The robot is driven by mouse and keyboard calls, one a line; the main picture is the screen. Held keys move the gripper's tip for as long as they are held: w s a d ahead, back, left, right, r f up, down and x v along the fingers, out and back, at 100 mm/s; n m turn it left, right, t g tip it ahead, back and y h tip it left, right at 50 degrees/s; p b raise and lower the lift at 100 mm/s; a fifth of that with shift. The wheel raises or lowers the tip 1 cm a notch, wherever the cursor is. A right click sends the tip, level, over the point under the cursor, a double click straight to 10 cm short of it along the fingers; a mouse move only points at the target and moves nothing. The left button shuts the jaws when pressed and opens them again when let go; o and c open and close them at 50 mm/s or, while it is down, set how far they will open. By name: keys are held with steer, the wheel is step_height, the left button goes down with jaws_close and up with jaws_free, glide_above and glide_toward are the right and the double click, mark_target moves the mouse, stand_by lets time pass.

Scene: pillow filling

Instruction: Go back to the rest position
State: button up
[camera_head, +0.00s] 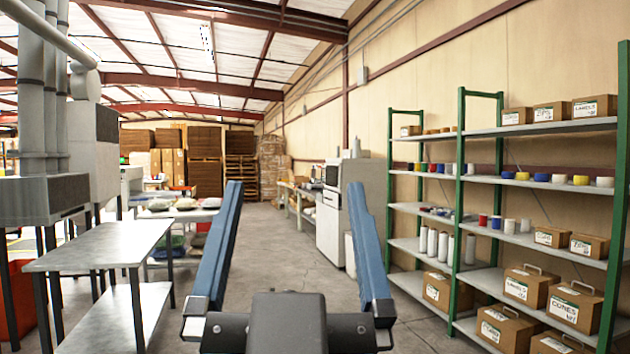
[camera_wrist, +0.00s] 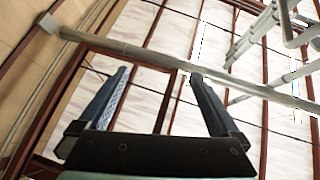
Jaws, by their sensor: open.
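My gripper (camera_head: 294,184) stands in front of my body in the head view, its two blue fingers pointing up and spread wide apart. Nothing is held between them. In the wrist view my gripper (camera_wrist: 159,73) also shows both fingers apart, with the ceiling behind them. No object touches the fingers in either view.
A grey metal table (camera_head: 100,248) stands close on the left. Green-framed shelves (camera_head: 459,190) with boxes and spools stand on the right. A white cabinet (camera_head: 350,212) is further back. The concrete floor (camera_head: 275,250) between them is clear. The wrist view shows ceiling beams and a pipe (camera_wrist: 130,50).

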steer(key=shift+t, duration=0.9)
steer(key=s+r, duration=0.2)
steer(key=s+d+r, duration=0.1)
steer(key=s+r, duration=0.1)
steer(key=shift+d+r, duration=0.1)
steer(key=shift+d, duration=0.1)
step_height(320, 180, up, 16)
steer(key=p, duration=1.6)
